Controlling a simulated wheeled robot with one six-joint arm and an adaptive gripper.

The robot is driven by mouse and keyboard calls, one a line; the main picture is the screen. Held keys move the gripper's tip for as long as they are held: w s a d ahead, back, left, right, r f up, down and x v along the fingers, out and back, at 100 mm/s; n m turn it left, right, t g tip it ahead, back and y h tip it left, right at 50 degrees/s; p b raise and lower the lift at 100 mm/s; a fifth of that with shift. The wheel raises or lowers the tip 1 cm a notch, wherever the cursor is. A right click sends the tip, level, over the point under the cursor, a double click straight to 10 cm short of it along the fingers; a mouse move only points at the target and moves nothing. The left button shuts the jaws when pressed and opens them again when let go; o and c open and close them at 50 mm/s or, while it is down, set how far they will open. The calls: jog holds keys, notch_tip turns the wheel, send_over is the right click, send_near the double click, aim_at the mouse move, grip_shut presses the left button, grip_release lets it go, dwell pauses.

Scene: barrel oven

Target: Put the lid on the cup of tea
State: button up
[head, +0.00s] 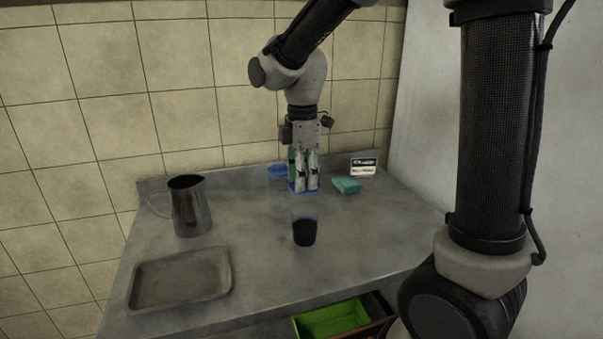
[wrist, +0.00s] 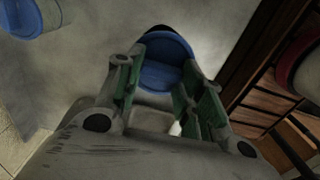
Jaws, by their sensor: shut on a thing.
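My gripper (head: 303,188) is near the back of the metal counter, pointing down. It is shut on a round blue lid (wrist: 164,74), which sits between the green-padded fingers in the wrist view. In the head view only a thin blue edge of the lid shows below the fingertips. The cup of tea (head: 304,233), a clear cup with dark liquid, stands upright on the counter, nearer the front than my gripper. The lid is apart from it. I cannot make out the cup in the wrist view.
Another blue item (head: 277,171) is just left of my gripper. A green sponge (head: 347,185) and a small sign (head: 363,167) are to the right. A metal pitcher (head: 189,207) and a tray (head: 180,277) are on the left. An open drawer with a green bin (head: 331,319) is below the front edge.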

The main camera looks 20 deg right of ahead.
jog(key=shift+f, duration=2.85)
jog(key=shift+f, duration=0.15)
jog(key=o, duration=1.2)
jog(key=shift+r, duration=3.5)
